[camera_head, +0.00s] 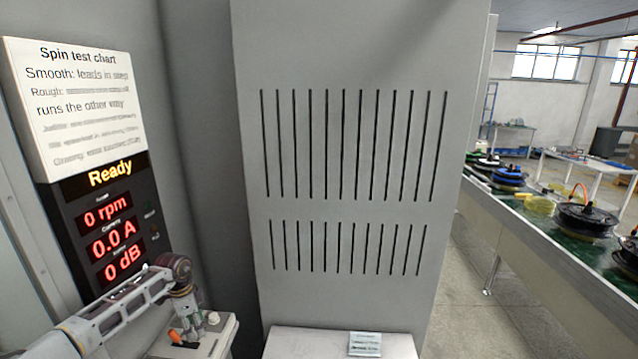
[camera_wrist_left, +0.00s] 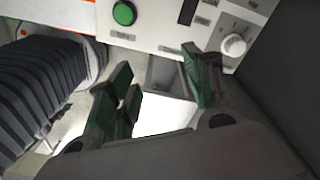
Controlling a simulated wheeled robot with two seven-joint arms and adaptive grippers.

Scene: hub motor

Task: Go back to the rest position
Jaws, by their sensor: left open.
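My left arm comes in from the lower left in the head view, and its gripper (camera_head: 187,333) hangs over a light control box (camera_head: 215,340) with an orange part and a pale knob. In the left wrist view my left gripper (camera_wrist_left: 165,90) is open, its green-padded fingers apart with nothing between them. Ahead of the fingers is a white panel (camera_wrist_left: 160,40) with a green button (camera_wrist_left: 124,13) and a white knob (camera_wrist_left: 235,45). My right gripper does not show in either view.
A display (camera_head: 105,225) reads Ready, 0 rpm, 0.0 A and 0 dB, under a spin test chart (camera_head: 80,100). A tall slotted grey cabinet (camera_head: 350,50) stands ahead. A bench with hub motors (camera_head: 585,218) runs along the right. Bare floor lies between.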

